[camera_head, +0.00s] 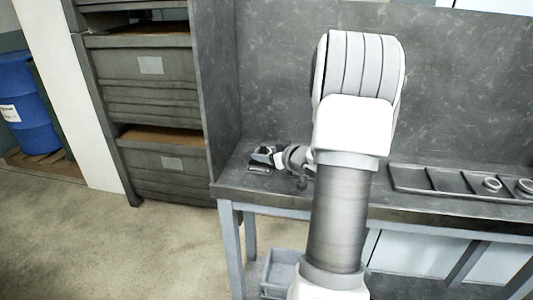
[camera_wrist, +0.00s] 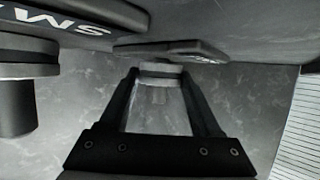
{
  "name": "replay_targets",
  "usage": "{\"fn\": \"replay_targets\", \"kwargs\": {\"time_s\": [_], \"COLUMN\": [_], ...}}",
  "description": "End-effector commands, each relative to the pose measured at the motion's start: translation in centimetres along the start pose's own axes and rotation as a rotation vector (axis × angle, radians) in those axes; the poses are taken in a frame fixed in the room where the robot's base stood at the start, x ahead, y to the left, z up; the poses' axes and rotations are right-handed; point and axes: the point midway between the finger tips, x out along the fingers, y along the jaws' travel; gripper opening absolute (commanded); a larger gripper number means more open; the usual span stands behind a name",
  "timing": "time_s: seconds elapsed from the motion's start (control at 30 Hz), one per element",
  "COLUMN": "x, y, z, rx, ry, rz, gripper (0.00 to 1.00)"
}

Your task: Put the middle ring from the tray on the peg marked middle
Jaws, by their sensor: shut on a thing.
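In the wrist view, my gripper (camera_wrist: 162,75) is shut on a pale grey ring (camera_wrist: 160,68), seen edge-on between the fingertips. A dark rounded plate (camera_wrist: 170,49) lies just beyond the ring; I cannot tell whether they touch. A dark plate with large white letters (camera_wrist: 60,18), partly cut off, is at the upper left. Below it is a dark cylinder with a wider band (camera_wrist: 22,95). I cannot see a peg marked middle clearly. In the head view, the tray (camera_head: 412,180) lies on the bench at right, with two rings (camera_head: 491,184) (camera_head: 525,186) in its right part.
The grey bench (camera_head: 425,208) has a back wall (camera_head: 440,90) and a side panel at left. A small dark-and-grey cluster (camera_head: 265,160) lies on its left part, too small to identify. Drawers (camera_head: 165,165) stand left of it. My arm hides the bench middle.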

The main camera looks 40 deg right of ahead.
Motion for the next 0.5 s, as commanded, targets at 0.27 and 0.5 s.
{"fn": "replay_targets", "kwargs": {"time_s": [0.27,0.5], "x": [0.03,-0.22], "y": [-0.01,-0.01], "z": [0.04,-0.57], "rx": [0.0,0.0], "ry": [0.001,0.001], "rz": [0.0,0.0], "gripper": [0.02,0.02]}}
